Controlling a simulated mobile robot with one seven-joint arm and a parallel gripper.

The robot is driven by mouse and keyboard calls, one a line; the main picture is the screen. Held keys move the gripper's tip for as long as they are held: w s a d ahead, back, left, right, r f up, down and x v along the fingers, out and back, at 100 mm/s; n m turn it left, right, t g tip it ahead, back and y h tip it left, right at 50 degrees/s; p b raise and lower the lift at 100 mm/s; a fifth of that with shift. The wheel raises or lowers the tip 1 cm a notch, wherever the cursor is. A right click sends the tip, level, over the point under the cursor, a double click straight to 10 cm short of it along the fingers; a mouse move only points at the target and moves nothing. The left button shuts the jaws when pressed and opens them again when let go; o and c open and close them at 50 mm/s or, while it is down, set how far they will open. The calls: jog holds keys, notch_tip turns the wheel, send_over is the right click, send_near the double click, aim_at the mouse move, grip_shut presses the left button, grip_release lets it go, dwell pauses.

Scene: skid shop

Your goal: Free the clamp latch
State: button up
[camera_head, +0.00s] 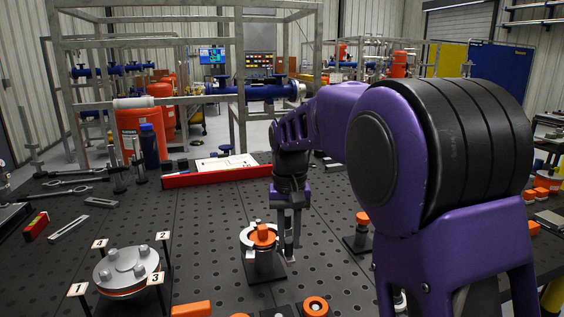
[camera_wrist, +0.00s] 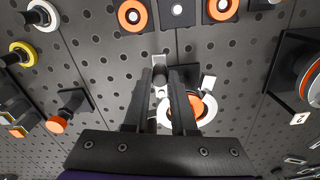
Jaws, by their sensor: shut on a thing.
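The clamp, a pale ring (camera_head: 246,238) around an orange-capped post, stands on a dark square base (camera_head: 268,271) on the perforated table. In the wrist view the pale ring (camera_wrist: 205,117) and its orange cap lie partly behind the right finger. The clamp latch (camera_wrist: 160,90), a small silver piece at the ring's side, shows between my fingers. My gripper (camera_wrist: 162,82) points down and is shut on the latch. In the head view my gripper (camera_head: 287,250) is just right of the orange cap, and the latch is hard to make out there.
A round bolted flange (camera_head: 127,268) with numbered tags stands at left. Another orange-topped post (camera_head: 361,232) is at right. Orange rings (camera_head: 315,306) lie at the front edge. A red bar (camera_head: 218,176) crosses behind. The table between is mostly clear.

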jog(key=shift+w+d+p, duration=0.2)
jog(key=shift+d+p, duration=0.1)
jog(key=shift+d, duration=0.1)
jog(key=o, duration=0.9)
jog(key=shift+o, duration=1.2)
